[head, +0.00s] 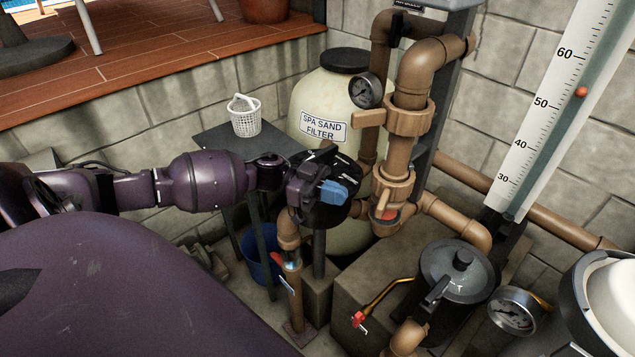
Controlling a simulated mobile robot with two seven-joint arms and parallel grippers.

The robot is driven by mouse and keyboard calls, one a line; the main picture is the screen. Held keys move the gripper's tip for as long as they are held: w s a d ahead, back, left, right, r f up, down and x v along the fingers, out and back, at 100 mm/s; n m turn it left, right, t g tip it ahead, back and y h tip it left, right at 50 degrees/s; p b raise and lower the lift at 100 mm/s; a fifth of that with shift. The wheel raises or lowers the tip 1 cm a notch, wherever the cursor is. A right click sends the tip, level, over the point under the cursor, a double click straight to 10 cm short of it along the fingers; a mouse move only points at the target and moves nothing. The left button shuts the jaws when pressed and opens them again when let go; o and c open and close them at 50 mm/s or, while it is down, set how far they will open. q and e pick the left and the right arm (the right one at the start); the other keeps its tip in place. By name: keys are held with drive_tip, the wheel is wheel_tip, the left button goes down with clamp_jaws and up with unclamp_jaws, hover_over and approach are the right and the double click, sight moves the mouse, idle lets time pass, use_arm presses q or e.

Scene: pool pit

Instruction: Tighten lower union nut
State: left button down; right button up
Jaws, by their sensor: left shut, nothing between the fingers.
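The lower union nut (393,188) is a tan ring on the upright brown pipe, right of the picture's middle. A similar upper union nut (409,119) with a side lug sits above it. A bit of red shows just below the lower nut. My left gripper (330,186) is shut and empty, left of the lower nut and apart from it in the picture. It overlaps a round black part in front of the filter tank. A blue piece shows at the gripper; I cannot tell what it belongs to. My right gripper is not in view.
The cream sand filter tank (318,100) stands behind the gripper, with a pressure gauge (364,90) by the pipes. A white basket (244,115) sits on a dark stand. A lidded pump strainer (458,270) and a red-tipped valve lever (358,319) are lower right. Block walls enclose the pit.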

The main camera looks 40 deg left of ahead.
sight(390, 187)
use_arm(q)
drive_tip(key=x, duration=0.6)
drive_tip(key=shift+d, duration=0.1)
